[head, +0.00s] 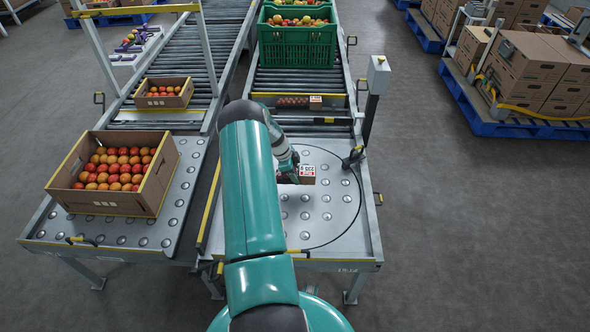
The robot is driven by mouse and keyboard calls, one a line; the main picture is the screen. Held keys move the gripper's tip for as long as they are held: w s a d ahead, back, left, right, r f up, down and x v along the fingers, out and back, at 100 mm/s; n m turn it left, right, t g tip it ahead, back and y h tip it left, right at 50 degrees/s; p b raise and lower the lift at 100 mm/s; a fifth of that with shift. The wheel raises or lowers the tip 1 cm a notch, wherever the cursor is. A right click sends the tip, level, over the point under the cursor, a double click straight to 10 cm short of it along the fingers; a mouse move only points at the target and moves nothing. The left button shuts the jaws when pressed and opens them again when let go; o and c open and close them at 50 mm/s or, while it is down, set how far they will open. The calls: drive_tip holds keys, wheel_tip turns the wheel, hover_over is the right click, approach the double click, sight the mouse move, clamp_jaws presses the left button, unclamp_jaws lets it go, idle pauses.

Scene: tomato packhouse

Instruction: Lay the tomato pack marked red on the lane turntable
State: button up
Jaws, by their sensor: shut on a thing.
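The tomato pack marked red (307,173) is a small brown box with a red and white label. It is held at the tip of my gripper (292,173), which is shut on it. The arm hides part of the gripper and the left side of the pack. The lane turntable (322,221) is a round grey plate with several silver balls, set in the end of the right lane. The pack shows over the back part of the turntable; I cannot tell whether it touches the plate. The arm covers the turntable's left part.
Another labelled pack (315,102) lies on the right lane behind a yellow-edged bar. A green crate (296,46) of tomatoes stands farther back. A cardboard box (112,205) of tomatoes sits on the left ball table. A post with a grey box (379,75) rises at the turntable's back right.

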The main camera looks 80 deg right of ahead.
drive_tip(key=shift+f, duration=2.85)
drive_tip(key=shift+f, duration=0.35)
drive_tip(key=o, duration=1.2)
drive_tip(key=v, duration=1.4)
